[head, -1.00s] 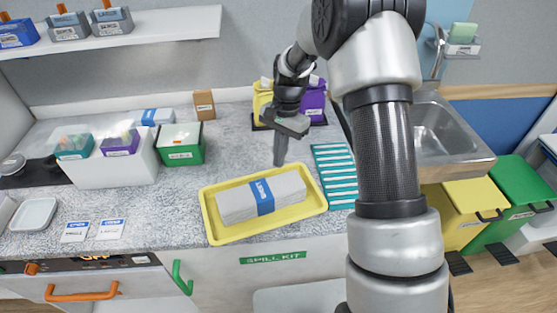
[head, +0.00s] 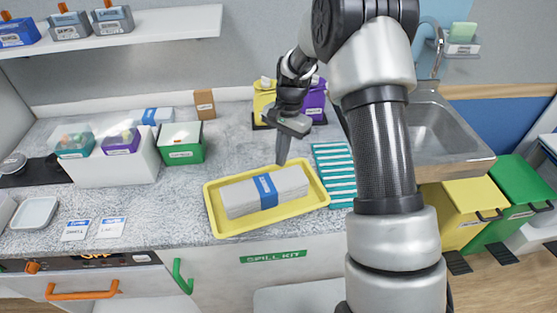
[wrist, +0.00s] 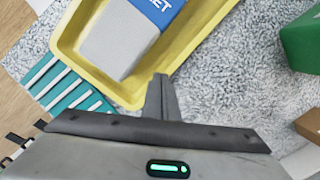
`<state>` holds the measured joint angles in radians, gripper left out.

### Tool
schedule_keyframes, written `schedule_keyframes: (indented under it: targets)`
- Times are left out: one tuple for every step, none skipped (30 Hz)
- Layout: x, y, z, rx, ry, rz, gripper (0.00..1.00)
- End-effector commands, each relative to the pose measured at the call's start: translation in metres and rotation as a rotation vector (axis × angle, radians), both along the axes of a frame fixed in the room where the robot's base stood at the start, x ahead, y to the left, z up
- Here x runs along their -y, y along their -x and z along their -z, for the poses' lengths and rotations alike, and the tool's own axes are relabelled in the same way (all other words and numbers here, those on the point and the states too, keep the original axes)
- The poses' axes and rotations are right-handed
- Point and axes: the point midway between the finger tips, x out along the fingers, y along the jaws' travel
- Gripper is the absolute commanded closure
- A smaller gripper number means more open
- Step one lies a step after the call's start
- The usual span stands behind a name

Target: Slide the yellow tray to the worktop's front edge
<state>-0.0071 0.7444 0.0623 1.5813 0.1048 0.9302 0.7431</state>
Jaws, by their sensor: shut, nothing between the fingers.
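The yellow tray (head: 226,231) lies on the grey speckled worktop (head: 130,245), its near side close to the front edge. It holds a grey block with a blue band (head: 265,190). My gripper (head: 283,160) is shut and empty, pointing down at the tray's far rim. In the wrist view the shut fingers (wrist: 160,97) are at the outer side of the tray's rim (wrist: 120,92). The fingertips seem to be at or very near the rim; I cannot tell whether they touch it. The tray also shows the block (wrist: 115,40) inside it.
A teal-striped mat (head: 335,176) lies right of the tray, close to it. A green box (head: 181,144) and a white bin (head: 120,168) stand at left. Two labelled cards (head: 94,229) lie near the front edge. The sink (head: 445,130) is at right.

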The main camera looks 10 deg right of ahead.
Motion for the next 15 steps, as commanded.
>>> schedule_keyframes:
  targets:
    - [0.006, 0.004, 0.009, -0.011, 0.009, 0.004, 1.0]
    - [0.006, 0.004, 0.008, -0.011, 0.009, 0.004, 1.0]
    - [0.006, 0.004, 0.006, -0.012, 0.009, 0.004, 1.0]
    - [0.006, 0.004, 0.003, -0.012, 0.009, 0.004, 1.0]
    - [0.006, 0.004, 0.0, -0.012, 0.009, 0.004, 1.0]
    - [0.006, 0.004, -0.003, -0.012, 0.01, 0.003, 1.0]
    - [0.006, 0.004, -0.006, -0.013, 0.009, 0.003, 1.0]
    - [0.006, 0.004, -0.007, -0.012, 0.009, 0.004, 1.0]
    - [0.006, 0.004, -0.008, -0.012, 0.008, 0.004, 1.0]
    - [0.005, 0.004, -0.007, -0.012, 0.008, 0.004, 1.0]
    - [0.005, 0.004, -0.007, -0.011, 0.007, 0.004, 1.0]
    - [0.005, 0.004, -0.007, -0.011, 0.007, 0.003, 1.0]
    - [0.006, 0.004, -0.008, -0.009, 0.007, 0.003, 1.0]
    - [0.007, 0.004, -0.008, -0.01, 0.009, 0.004, 1.0]
    - [0.009, 0.004, -0.008, -0.009, 0.009, 0.004, 1.0]
